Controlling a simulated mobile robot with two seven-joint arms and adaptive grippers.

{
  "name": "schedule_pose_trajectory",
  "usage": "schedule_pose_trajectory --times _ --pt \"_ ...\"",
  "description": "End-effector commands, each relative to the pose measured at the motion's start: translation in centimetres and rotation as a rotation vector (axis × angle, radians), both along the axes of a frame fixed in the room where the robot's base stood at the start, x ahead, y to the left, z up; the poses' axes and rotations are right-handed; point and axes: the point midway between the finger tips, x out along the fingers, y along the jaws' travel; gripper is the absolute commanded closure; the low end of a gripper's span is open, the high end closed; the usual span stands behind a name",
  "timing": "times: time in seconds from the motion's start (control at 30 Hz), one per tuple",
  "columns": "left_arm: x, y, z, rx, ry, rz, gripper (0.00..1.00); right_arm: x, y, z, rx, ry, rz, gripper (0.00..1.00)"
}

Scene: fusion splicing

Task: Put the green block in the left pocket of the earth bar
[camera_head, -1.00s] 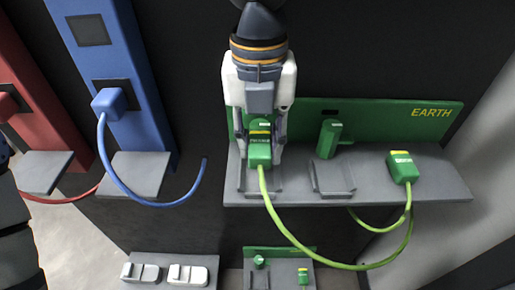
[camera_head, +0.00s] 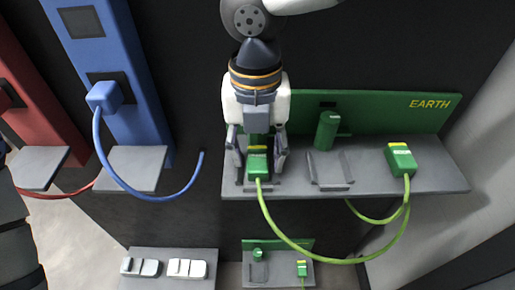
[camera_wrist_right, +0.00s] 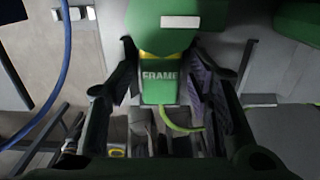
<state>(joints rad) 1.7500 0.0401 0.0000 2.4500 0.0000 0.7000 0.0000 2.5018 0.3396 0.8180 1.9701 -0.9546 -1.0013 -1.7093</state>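The green block (camera_head: 257,166), with a yellow band and a pale label, sits in the left pocket (camera_head: 238,186) of the grey earth bar shelf (camera_head: 435,179). A green cord runs from its front. My right gripper (camera_head: 258,160) is open, with one finger on each side of the block. In the right wrist view the block (camera_wrist_right: 160,88) reads "FRAME", and gaps show between it and the fingers (camera_wrist_right: 163,80). How deep the block sits is hard to tell. My left gripper is not in view.
The right pocket (camera_head: 330,172) is empty, with a green cylinder (camera_head: 327,131) behind it. Another green block (camera_head: 400,160) with a cord lies at the shelf's right. Blue (camera_head: 103,97) and red posts with plugs and grey shelves stand left. Small white parts (camera_head: 140,266) lie below.

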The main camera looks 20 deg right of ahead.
Motion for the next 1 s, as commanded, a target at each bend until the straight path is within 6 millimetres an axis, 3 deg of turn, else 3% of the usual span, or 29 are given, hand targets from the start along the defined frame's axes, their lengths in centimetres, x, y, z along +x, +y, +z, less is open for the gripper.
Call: schedule_pose_trajectory --times 0.33,0.7,0.83,1.0 --pt "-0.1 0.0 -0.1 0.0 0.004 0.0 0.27 0.0 0.0 0.5 0.001 0.002 -0.001 0.51" --pt "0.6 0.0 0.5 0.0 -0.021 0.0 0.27 0.1 0.1 10.3 0.001 -0.003 -0.002 0.51" --pt "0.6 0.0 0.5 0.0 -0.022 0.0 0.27 0.1 0.1 12.3 -0.001 0.001 -0.002 0.51" --pt "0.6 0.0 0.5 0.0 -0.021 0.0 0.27 0.1 0.1 13.2 -0.001 0.005 0.0 0.51"
